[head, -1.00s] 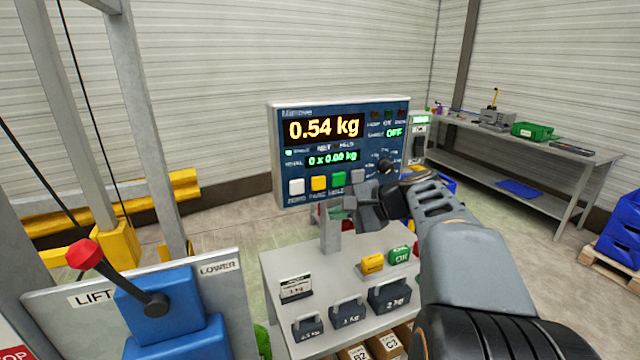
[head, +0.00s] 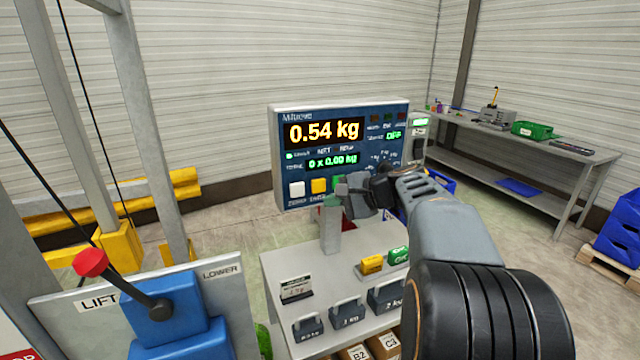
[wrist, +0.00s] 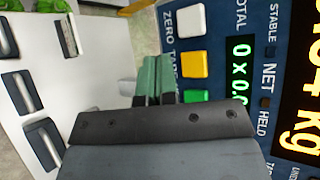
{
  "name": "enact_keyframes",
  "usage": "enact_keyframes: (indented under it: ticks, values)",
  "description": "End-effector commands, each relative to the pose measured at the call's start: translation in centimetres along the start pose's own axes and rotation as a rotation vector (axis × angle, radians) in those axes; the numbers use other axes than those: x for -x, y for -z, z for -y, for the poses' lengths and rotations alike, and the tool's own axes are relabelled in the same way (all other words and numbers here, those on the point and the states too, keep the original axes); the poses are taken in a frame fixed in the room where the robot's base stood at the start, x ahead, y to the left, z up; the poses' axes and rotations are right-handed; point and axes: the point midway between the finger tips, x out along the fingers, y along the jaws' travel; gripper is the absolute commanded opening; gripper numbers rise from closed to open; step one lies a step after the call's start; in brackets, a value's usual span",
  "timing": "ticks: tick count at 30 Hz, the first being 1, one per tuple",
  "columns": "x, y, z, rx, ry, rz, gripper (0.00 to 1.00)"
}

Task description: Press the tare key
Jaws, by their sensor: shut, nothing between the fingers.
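The scale's indicator panel (head: 400,116) stands on a post and reads 0.54 kg. The yellow tare key (head: 319,186) is in its bottom row, between the white zero key (head: 297,189) and a green key mostly behind my gripper. In the wrist view the yellow tare key (wrist: 194,64) sits below the white key (wrist: 191,20) and above the green key (wrist: 196,96). My gripper (head: 338,204) is shut and empty, in front of the panel's lower edge, right of and below the tare key. In the wrist view its green fingertips (wrist: 154,72) are beside the yellow key; contact cannot be told.
Below the panel, a white cabinet top (head: 285,262) carries several grey weights, a yellow block (head: 371,264) and a green block (head: 398,256). A lift lever with a red knob (head: 90,262) stands at the left. A workbench (head: 540,152) is at the right back.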

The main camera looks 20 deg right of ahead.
Motion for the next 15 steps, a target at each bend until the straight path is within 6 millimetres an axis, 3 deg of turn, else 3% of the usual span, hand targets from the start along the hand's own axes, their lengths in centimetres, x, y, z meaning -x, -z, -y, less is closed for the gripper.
enact_keyframes:
  ticks: [15]
  values:
    - [-2.9,2.0,2.1,-0.001,0.0,0.001,0.0]
